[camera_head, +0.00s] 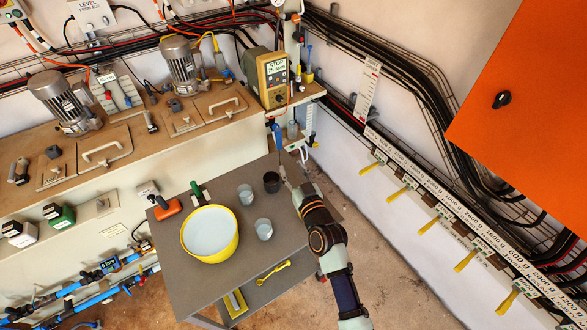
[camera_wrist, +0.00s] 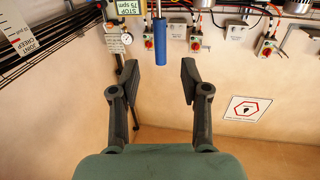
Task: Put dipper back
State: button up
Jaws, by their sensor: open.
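A blue-handled tool (camera_head: 277,135), which looks like the dipper, stands upright near the corner post, above the far edge of the grey table. In the wrist view its blue handle (camera_wrist: 160,42) shows with a thin rod above it. My gripper (camera_head: 286,181) reaches over the table's right end. In the wrist view my gripper (camera_wrist: 157,75) is open and empty. What holds the tool up is unclear.
A yellow controller (camera_head: 273,78) stands on the bench behind. A wall with gauges and cables is at the right.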

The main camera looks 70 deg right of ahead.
dwell(0.4)
jog(key=w+a+r+n+t+y, duration=0.1)
jog(key=w+a+r+n+y, duration=0.2)
jog(key=a, duration=0.6)
jog(key=w+a+r+n+t+y, duration=0.1)
jog(key=w+a+r+y, duration=0.15)
jog(key=w+a, duration=0.45)
jog(key=w+a+r+n+t+y, duration=0.1)
jog(key=w+a+n+y, duration=0.2)
jog(key=a, duration=0.7)
jog(key=s+a+r+y, duration=0.1)
jog(key=s+a, duration=0.1)
jog(key=a, duration=0.5)
jog(key=s+a+r+n+g+y, duration=0.1)
jog(key=s+a+r+y, duration=0.1)
jog(key=a, duration=0.5)
jog(key=s+a+r+n+g+y, duration=0.1)
jog(key=s+a, duration=0.2)
jog(key=a, duration=0.4)
jog(key=shift+s+a+r+y, duration=0.2)
jog(key=shift+s+a+y, duration=0.15)
jog(key=shift+s, duration=0.05)
notch_tip(320, 180, up, 31)
jog(key=p, duration=3)
jog(key=shift+f+p, duration=0.2)
jog(key=shift+p, duration=0.1)
